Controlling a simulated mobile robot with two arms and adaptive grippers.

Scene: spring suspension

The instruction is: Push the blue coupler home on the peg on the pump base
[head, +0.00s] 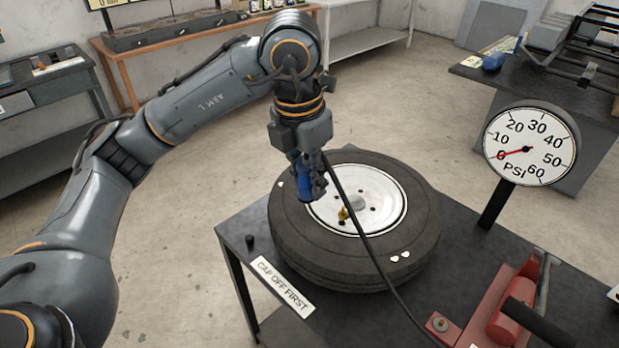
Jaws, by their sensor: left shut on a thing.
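My left gripper (316,182) points down over the left part of the tyre and is shut on the blue coupler (304,190). The coupler hangs at the fingers, its lower end over the tyre's sidewall; a black hose runs from near it across the wheel to the lower right. The red pump base (468,332) is at the bottom right. A small round peg (440,324) stands on its left corner, well apart from the coupler. My right gripper is not in view.
The tyre (290,232) lies flat on the dark table, with a brass valve (343,213) on its white rim. A small black cap (249,241) stands near a "CAP OFF FIRST" label (283,286). A pressure gauge (528,146) on a post reads about 0.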

